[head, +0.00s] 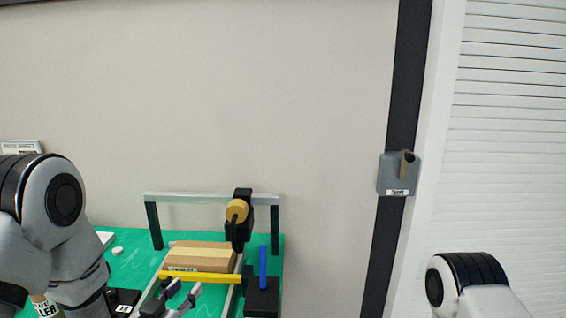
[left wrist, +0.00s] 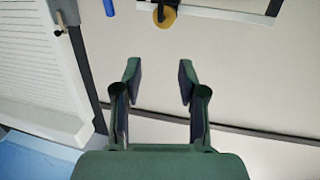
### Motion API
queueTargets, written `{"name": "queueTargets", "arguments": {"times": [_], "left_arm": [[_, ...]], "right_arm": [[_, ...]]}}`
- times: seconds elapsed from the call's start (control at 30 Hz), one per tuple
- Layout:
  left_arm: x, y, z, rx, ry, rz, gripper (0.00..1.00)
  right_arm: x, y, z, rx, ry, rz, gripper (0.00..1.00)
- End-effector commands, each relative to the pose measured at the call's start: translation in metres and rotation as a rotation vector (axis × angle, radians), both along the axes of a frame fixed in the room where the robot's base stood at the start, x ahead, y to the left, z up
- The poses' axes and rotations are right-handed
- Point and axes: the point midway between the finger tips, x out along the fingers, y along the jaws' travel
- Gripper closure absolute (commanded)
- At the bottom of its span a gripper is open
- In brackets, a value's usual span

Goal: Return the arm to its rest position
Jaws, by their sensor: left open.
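My left arm comes in from the left in the head view, with its large grey and black joint close to the camera. My left gripper (head: 183,291) is low in the picture, in front of the yellow bar and the cardboard box (head: 201,257). In the left wrist view my left gripper (left wrist: 158,76) shows two dark green fingers spread apart with nothing between them.
A small conveyor with a metal frame (head: 210,198) stands on the green table (head: 126,266). A tan roll (head: 237,211) on a black holder, a yellow bar (head: 200,277) and a blue post (head: 263,266) are near the box. A grey holder (head: 391,182) hangs on the dark wall strip.

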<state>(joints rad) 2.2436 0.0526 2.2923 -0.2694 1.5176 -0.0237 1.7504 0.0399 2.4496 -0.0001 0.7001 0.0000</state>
Motion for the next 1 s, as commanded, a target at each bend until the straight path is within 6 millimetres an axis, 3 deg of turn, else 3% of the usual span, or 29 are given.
{"name": "queueTargets", "arguments": {"times": [0.27, 0.43, 0.57, 0.6, 0.7, 0.77, 0.83, 0.9, 1.0], "left_arm": [[-0.029, 0.002, -0.107, 0.007, 0.175, 0.013, 0.59], [-0.070, 0.007, -0.201, 0.029, 0.390, 0.038, 0.59], [-0.134, 0.016, -0.296, 0.063, 0.667, 0.073, 0.59], [-0.159, 0.019, -0.322, 0.075, 0.768, 0.085, 0.59], [-0.226, 0.028, -0.374, 0.109, 1.023, 0.121, 0.59], [-0.264, 0.034, -0.389, 0.128, 1.169, 0.145, 0.59], [-0.299, 0.039, -0.390, 0.144, 1.322, 0.175, 0.59], [-0.322, 0.042, -0.390, 0.151, 1.426, 0.196, 0.59], [-0.333, 0.042, -0.391, 0.154, 1.478, 0.199, 0.59]], "right_arm": [[0.000, 0.000, -0.029, 0.000, 0.001, 0.000, 1.00], [-0.001, 0.000, -0.050, 0.000, 0.001, 0.000, 1.00], [0.000, 0.000, -0.071, 0.000, 0.001, 0.000, 1.00], [0.000, 0.000, -0.076, 0.000, 0.001, 0.000, 1.00], [0.000, 0.000, -0.087, 0.000, 0.001, 0.000, 1.00], [-0.001, 0.000, -0.088, 0.000, 0.001, 0.000, 1.00], [-0.001, 0.000, -0.085, 0.000, 0.001, 0.000, 1.00], [0.000, 0.000, -0.084, 0.000, 0.001, 0.000, 1.00], [0.000, 0.000, -0.084, 0.000, 0.001, 0.000, 1.00]]}}
